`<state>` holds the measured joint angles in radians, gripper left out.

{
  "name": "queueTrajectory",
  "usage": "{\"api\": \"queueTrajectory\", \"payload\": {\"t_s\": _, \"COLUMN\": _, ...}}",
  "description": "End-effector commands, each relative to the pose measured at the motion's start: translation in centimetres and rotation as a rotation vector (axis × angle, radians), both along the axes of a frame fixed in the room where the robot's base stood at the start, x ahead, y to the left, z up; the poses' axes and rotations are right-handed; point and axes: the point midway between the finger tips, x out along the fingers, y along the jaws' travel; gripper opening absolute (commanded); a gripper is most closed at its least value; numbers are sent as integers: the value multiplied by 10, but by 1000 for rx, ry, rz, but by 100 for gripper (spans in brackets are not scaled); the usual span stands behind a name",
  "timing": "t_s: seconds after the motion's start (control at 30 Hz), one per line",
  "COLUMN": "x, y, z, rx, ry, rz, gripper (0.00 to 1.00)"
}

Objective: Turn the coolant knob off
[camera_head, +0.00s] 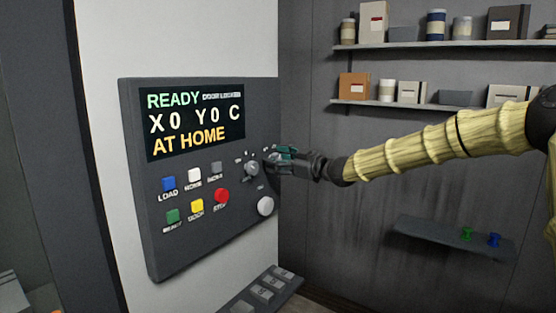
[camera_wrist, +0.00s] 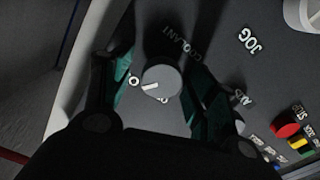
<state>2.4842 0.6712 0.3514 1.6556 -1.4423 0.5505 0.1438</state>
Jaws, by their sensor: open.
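The coolant knob (camera_wrist: 163,80) is a round grey knob with a white pointer line, in the middle of the wrist view, with the word COOLANT beside it. Its pointer is turned toward a small round mark at its lower left. My gripper (camera_wrist: 160,88) is open, with one green-padded finger on each side of the knob; I cannot tell whether either finger touches it. In the head view my gripper (camera_head: 283,157) is at the right edge of the control panel (camera_head: 140,210) and hides the coolant knob there.
A second grey knob (camera_head: 251,169) sits just left of my gripper. Below are a large white knob (camera_head: 265,206), a red button (camera_head: 221,195) and several coloured buttons. A lower keypad (camera_head: 262,290) juts out beneath. Shelves (camera_head: 430,45) with boxes and jars hang on the back wall.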

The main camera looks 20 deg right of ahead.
Motion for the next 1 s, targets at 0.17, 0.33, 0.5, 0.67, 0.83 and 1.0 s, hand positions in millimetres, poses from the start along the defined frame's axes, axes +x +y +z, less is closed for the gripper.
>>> {"api": "queueTrajectory", "payload": {"t_s": 0.17, "x": 0, "y": 0, "z": 0, "rx": 0, "ry": 0, "rz": 0, "gripper": 31}}
{"api": "queueTrajectory", "payload": {"t_s": 0.33, "x": 0, "y": 0, "z": 0, "rx": 0, "ry": 0, "rz": 0, "gripper": 12}}
{"api": "queueTrajectory", "payload": {"t_s": 0.5, "x": 0, "y": 0, "z": 0, "rx": -7, "ry": -7, "rz": -1, "gripper": 12}}
{"api": "queueTrajectory", "payload": {"t_s": 0.67, "x": 0, "y": 0, "z": -2, "rx": -44, "ry": -35, "rz": -1, "gripper": 12}}
{"api": "queueTrajectory", "payload": {"t_s": 0.83, "x": 0, "y": 0, "z": -3, "rx": -123, "ry": -98, "rz": -2, "gripper": 12}}
{"api": "queueTrajectory", "payload": {"t_s": 1.0, "x": 0, "y": 1, "z": -5, "rx": -238, "ry": -188, "rz": -2, "gripper": 12}}
